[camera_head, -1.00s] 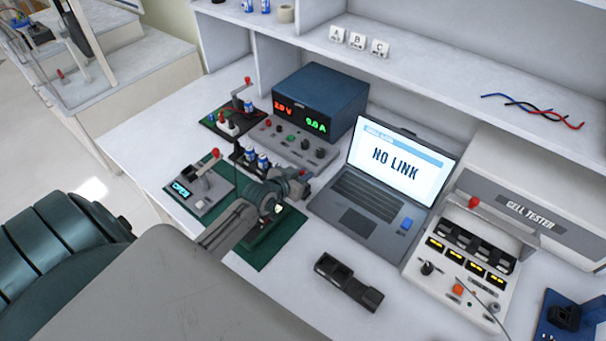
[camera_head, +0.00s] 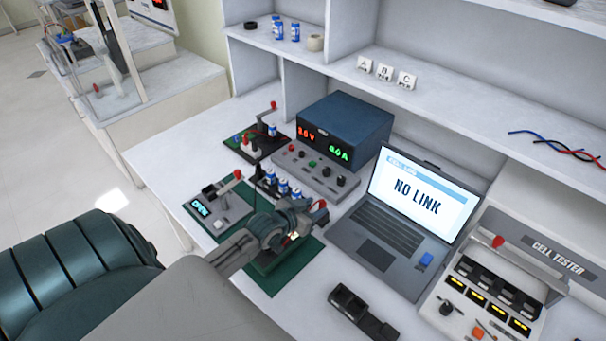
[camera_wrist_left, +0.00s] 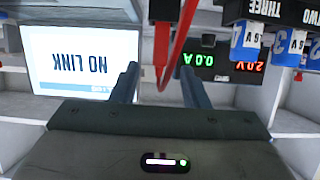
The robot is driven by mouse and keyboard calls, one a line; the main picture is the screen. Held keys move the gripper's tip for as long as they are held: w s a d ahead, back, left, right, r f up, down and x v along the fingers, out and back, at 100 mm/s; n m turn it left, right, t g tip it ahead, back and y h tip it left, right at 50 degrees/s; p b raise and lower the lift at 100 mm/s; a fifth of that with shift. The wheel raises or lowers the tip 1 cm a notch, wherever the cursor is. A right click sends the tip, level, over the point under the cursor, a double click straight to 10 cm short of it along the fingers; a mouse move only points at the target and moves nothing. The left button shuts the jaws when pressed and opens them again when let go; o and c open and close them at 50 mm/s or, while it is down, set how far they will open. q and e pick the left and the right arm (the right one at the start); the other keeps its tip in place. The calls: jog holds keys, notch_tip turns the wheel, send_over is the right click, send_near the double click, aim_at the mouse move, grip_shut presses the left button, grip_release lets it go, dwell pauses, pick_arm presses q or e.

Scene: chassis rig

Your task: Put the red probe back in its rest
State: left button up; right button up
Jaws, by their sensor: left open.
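The red probe (camera_wrist_left: 162,50) shows in the upside-down left wrist view, with a red cable looping from its end. It lies in line with the gap between my left fingers, with a dark part at the top edge of the picture. I cannot tell whether that dark part is its rest. My left gripper (camera_wrist_left: 160,88) is open, with one finger on each side of the gap. In the head view my left gripper (camera_head: 306,228) is over the green mat (camera_head: 272,277), and a small red end (camera_head: 322,204) shows beside it. The rest is not clearly seen. My right gripper is out of view.
Blue cells (camera_head: 282,187) stand in a holder behind the gripper. The power supply (camera_head: 345,128) is behind them, the laptop (camera_head: 375,252) to the right. A black holder (camera_head: 360,312) lies in front and the cell tester (camera_head: 480,290) far right.

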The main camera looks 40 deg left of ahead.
pick_arm(q)
jog(key=v, duration=0.6)
jog(key=shift+s, duration=0.15)
dwell(0.4)
